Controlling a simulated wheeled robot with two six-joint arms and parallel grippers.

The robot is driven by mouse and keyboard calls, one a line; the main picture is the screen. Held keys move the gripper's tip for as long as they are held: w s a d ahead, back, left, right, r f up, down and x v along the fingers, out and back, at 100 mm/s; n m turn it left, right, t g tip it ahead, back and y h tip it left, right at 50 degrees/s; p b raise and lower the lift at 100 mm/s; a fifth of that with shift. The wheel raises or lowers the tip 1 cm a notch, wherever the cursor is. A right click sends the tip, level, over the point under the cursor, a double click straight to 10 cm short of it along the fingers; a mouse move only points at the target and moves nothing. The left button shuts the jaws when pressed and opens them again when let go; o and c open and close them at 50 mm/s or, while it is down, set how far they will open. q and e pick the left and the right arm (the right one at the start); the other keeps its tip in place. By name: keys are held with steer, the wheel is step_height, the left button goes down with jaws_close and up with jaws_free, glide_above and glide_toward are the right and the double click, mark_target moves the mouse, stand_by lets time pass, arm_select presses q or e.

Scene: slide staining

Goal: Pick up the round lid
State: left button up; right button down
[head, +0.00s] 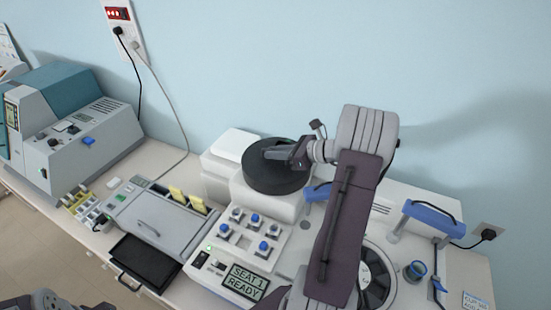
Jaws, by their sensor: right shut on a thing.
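The round lid (272,178) is a thick black disc near the middle of the head view, over a white rounded housing. My right gripper (276,154) reaches in from the right and is shut on the lid at its top. The fingertips are dark against the dark lid, so the exact grip is hard to see. I cannot tell whether the lid touches the housing below it. Only a small part of my left arm shows at the bottom left edge, and its fingers cannot be made out.
A panel with blue-topped buttons (254,218) and a "SEAT 1 READY" display (245,282) lies in front of the lid. A round slotted wheel (376,285) is partly behind my right arm. Blue handles (433,211) stand at right. A grey machine (85,140) fills the left.

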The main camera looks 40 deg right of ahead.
step_height(320, 180, up, 5)
steer(key=p, duration=0.4)
steer(key=a+r+p+v, duration=0.1)
steer(key=p+v, duration=0.5)
steer(key=v, duration=0.7)
steer(key=shift+a+p, duration=0.25)
steer(key=shift+p, duration=0.1)
